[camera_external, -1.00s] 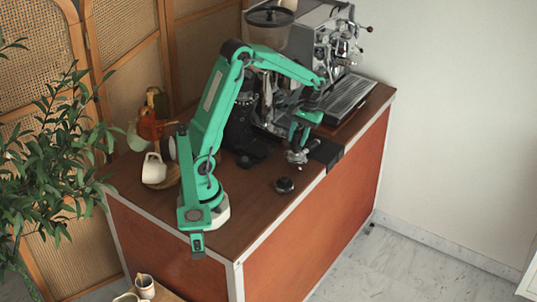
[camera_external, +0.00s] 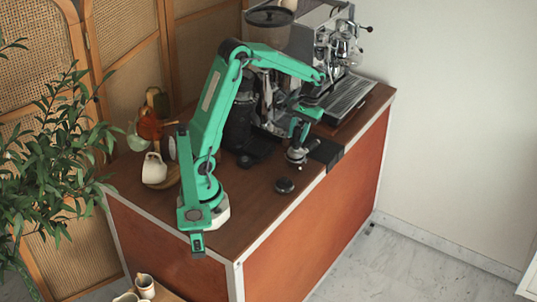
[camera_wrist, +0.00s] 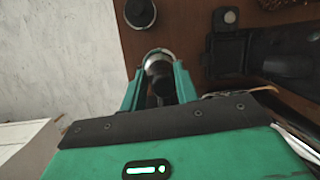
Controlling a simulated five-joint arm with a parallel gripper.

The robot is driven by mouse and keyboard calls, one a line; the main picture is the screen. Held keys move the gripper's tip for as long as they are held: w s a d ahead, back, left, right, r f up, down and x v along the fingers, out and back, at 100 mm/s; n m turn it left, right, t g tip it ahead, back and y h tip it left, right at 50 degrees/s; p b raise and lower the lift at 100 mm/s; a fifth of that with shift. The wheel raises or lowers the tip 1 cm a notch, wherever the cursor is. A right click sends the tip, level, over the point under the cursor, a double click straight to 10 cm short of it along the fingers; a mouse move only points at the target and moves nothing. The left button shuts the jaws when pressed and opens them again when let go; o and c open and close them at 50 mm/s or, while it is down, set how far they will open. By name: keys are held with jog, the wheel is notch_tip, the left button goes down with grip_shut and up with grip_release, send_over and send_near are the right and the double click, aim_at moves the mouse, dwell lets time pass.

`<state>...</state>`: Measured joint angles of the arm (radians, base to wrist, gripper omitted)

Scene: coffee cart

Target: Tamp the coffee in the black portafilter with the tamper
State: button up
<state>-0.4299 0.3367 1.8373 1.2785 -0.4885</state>
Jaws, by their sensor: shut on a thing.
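My gripper (camera_external: 297,136) is shut on the tamper, pointing down near the cart's front edge. In the wrist view the fingers (camera_wrist: 158,88) close around the tamper's dark handle (camera_wrist: 158,72). A round silver piece (camera_external: 296,155) shows directly below the fingers, and a silver rim (camera_wrist: 157,54) shows beyond the handle in the wrist view. I cannot tell how much of this silver is tamper base and how much is portafilter. The black portafilter's handle and its coffee are not clearly visible. A black block (camera_external: 327,152) sits at the cart's edge, right of the silver piece.
The espresso machine (camera_external: 335,45) is at the back. A white cup (camera_external: 154,168) stands left.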

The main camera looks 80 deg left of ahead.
jog(key=shift+r, duration=0.8)
jog(key=shift+r, duration=2.3)
jog(key=shift+s, duration=0.1)
